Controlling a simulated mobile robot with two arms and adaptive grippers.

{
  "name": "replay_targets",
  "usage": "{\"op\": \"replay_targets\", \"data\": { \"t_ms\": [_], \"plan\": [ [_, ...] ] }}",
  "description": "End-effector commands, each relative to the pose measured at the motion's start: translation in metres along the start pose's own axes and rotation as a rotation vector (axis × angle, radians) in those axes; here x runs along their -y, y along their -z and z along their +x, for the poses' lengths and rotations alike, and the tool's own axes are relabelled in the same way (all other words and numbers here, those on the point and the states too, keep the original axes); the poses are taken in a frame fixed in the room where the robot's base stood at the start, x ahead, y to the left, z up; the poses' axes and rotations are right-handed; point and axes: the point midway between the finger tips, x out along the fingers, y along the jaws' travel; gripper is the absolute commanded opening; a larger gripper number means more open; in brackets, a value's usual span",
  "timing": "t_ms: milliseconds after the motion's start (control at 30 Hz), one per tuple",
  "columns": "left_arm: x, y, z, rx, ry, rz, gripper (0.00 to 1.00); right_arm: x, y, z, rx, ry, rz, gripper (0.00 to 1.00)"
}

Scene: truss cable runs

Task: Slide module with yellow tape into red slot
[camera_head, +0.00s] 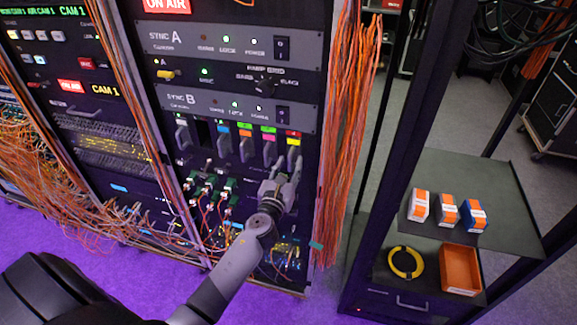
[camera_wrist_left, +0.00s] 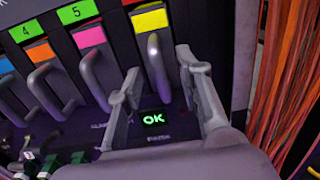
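The module with yellow tape (camera_wrist_left: 150,20) sits at the right end of the module row, upright, its grey loop handle (camera_wrist_left: 158,68) facing out. In the head view the yellow tape (camera_head: 293,142) is directly under the red slot label (camera_head: 293,133). The module's front looks roughly level with its neighbours. My left gripper (camera_wrist_left: 160,62) is open, one finger on each side of the handle, with visible gaps to it. In the head view the left gripper (camera_head: 281,181) is just below the module. A small display under it reads a green OK (camera_wrist_left: 153,118). My right gripper is not in view.
Modules with pink tape (camera_wrist_left: 88,36), orange tape (camera_wrist_left: 40,52) and blue tape (camera_head: 223,129) stand to the left. Green connectors with cables (camera_head: 210,187) are lower left. An orange cable bundle (camera_head: 345,140) hangs just right. A shelf cart (camera_head: 510,225) stands further right.

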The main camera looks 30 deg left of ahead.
Motion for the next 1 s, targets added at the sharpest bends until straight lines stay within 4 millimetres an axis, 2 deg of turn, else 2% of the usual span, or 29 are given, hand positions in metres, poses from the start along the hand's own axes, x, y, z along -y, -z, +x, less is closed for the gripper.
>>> {"op": "replay_targets", "data": {
  "t_ms": [167,267,600,700,833,1000],
  "plan": [
    [0.0,0.001,-0.004,-0.002,0.0,0.0,0.33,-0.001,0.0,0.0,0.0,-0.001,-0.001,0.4],
    [0.0,0.002,-0.015,-0.003,0.0,0.001,0.33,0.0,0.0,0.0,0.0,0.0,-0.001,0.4],
    [0.0,0.002,-0.086,-0.004,0.0,-0.002,0.33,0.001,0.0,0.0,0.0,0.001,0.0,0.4],
    [0.0,0.001,-0.102,-0.002,-0.001,0.0,0.33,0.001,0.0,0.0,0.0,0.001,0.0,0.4],
    [0.0,0.001,-0.116,-0.001,0.0,-0.001,0.33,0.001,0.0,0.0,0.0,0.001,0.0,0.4],
    [0.0,-0.001,-0.121,0.001,0.0,0.0,0.33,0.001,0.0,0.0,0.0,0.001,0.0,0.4]
  ]
}}
